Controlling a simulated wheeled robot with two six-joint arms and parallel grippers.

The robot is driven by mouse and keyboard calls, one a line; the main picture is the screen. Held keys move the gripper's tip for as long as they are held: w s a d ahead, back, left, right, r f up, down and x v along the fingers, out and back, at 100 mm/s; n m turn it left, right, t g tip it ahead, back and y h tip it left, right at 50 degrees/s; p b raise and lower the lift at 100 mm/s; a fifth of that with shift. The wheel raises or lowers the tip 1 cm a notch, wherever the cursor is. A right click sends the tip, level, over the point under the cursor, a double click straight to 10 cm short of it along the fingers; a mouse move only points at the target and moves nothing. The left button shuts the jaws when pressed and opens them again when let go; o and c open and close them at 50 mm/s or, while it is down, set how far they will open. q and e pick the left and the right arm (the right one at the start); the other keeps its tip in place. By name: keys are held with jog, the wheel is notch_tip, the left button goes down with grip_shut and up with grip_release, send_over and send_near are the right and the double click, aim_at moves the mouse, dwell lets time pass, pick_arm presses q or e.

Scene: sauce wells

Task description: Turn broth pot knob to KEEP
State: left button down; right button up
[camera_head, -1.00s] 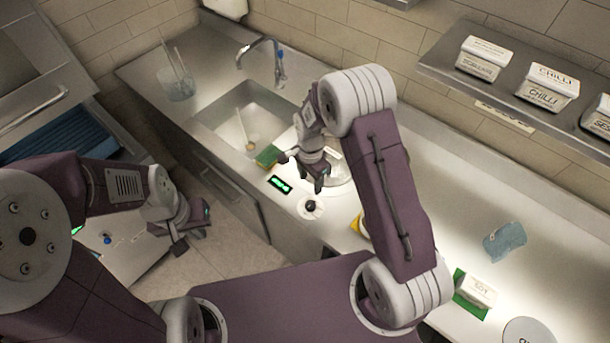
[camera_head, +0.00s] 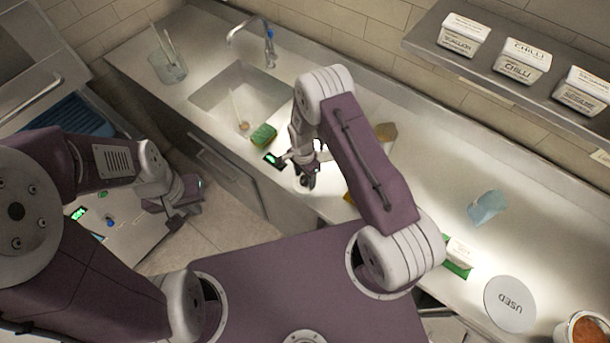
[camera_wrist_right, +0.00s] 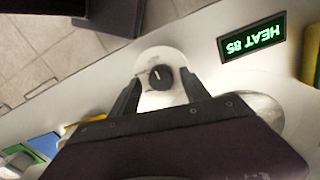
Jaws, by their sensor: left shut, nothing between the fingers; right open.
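The black round knob (camera_wrist_right: 160,77) with a white pointer mark sits on a pale round plate (camera_wrist_right: 152,60) in the right wrist view. A green-lit display (camera_wrist_right: 252,46) beside it reads HEAT 85, upside down in this view; it also shows in the head view (camera_head: 274,160). My right gripper (camera_wrist_right: 160,84) is open, one finger on each side of the knob, with no visible contact. In the head view the right gripper (camera_head: 307,178) is over the counter's front edge. A round metal surface (camera_wrist_right: 258,108), perhaps the broth pot, is mostly hidden. My left gripper (camera_head: 182,205) is shut and empty, away at left.
A green and yellow sponge (camera_head: 263,136) lies by the sink (camera_head: 238,92). A blue cloth (camera_head: 487,207), a white box on a green mat (camera_head: 457,268) and a USED disc (camera_head: 510,304) lie to the right. Labelled tubs stand on the shelf (camera_head: 470,66).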

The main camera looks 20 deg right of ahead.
jog(key=shift+w, duration=0.15)
jog(key=c, duration=0.4)
grip_shut()
